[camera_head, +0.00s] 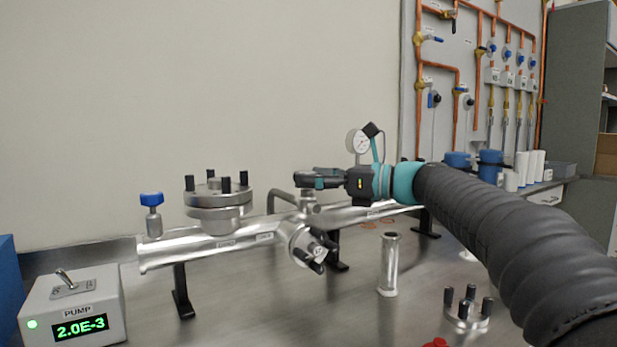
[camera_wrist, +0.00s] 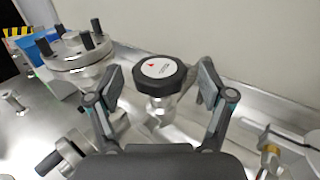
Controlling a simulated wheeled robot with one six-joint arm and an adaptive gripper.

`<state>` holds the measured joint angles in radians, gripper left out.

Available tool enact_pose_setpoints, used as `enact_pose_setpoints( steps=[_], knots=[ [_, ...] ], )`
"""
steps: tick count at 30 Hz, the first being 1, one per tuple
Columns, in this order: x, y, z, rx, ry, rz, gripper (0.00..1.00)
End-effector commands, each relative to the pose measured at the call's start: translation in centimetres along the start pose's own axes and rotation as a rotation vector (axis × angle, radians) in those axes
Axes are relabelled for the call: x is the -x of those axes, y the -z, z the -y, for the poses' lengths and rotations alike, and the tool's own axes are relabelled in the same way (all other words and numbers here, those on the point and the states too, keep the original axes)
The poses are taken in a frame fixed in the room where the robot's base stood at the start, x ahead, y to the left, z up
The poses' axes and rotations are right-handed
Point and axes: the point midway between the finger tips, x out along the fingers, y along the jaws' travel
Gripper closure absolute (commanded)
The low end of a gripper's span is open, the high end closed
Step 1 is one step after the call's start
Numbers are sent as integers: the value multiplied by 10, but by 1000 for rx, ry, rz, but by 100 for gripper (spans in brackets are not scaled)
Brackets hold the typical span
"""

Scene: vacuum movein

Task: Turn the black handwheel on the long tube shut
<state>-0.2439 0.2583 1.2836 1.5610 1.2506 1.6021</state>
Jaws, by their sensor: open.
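The black handwheel (camera_wrist: 158,72), with a white label and red mark on top, sits on a silver valve neck (camera_wrist: 160,104) in the wrist view. My gripper (camera_wrist: 159,80) is open, with one finger on each side of the handwheel and gaps showing. In the head view, my gripper (camera_head: 310,180) is level above the long silver tube (camera_head: 205,250), at the valve neck. There the handwheel is largely hidden by the fingers. The tube lies across black supports on the bench.
A bolted flange (camera_head: 218,200) and a blue knob (camera_head: 151,199) stand left on the tube. A round gauge (camera_head: 358,141) rises behind my gripper. A pump box (camera_head: 75,310) reads 2.0E-3. A short metal tube (camera_head: 390,265) and a studded flange (camera_head: 467,312) stand in front.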

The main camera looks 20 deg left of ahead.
Motion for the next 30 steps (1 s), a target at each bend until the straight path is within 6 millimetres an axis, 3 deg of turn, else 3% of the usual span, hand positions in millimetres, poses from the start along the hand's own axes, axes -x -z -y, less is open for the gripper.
enact_pose_setpoints(
  steps=[13,20,30],
  knots=[
    [-10,0,-1,1,-1,0,20],
    [-10,0,-1,1,-1,0,77],
    [-10,0,-1,1,2,0,80]
  ],
)
